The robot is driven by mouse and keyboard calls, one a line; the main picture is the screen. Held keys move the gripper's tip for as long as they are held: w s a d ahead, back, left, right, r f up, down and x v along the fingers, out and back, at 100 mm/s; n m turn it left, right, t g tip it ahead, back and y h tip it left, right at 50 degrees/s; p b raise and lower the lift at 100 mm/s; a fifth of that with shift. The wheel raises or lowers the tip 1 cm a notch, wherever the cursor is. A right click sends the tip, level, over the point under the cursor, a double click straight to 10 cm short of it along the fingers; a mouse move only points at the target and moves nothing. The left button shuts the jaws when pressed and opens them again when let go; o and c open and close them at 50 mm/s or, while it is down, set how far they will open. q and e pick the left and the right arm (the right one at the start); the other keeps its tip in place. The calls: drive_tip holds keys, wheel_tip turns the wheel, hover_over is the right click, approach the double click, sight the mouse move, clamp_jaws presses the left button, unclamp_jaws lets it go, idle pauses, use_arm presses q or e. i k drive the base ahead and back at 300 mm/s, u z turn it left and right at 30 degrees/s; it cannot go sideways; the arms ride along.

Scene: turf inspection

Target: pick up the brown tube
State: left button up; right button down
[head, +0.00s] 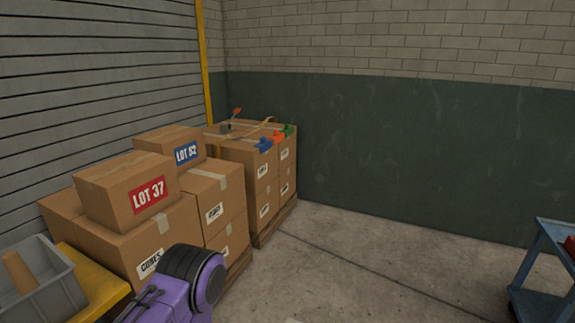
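A brown tube (19,272) leans tilted inside a grey open bin (62,284) at the lower left of the head view. Its upper end shows above the bin's floor; the picture's left edge cuts off part of the bin. The bin stands on a yellow surface (102,288). Neither of my grippers shows in the head view, so I cannot see their fingers.
Several small coloured items lie on the far stack (238,155). A blue cart (530,285) stands at the right edge. The concrete floor (380,270) between is clear.

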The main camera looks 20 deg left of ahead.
sight(24, 282)
drive_tip(key=u, duration=0.45)
drive_tip(key=i, duration=1.05)
drive_tip(key=u, duration=1.65)
drive_tip(key=i, duration=1)
drive_tip(key=u, duration=0.75)
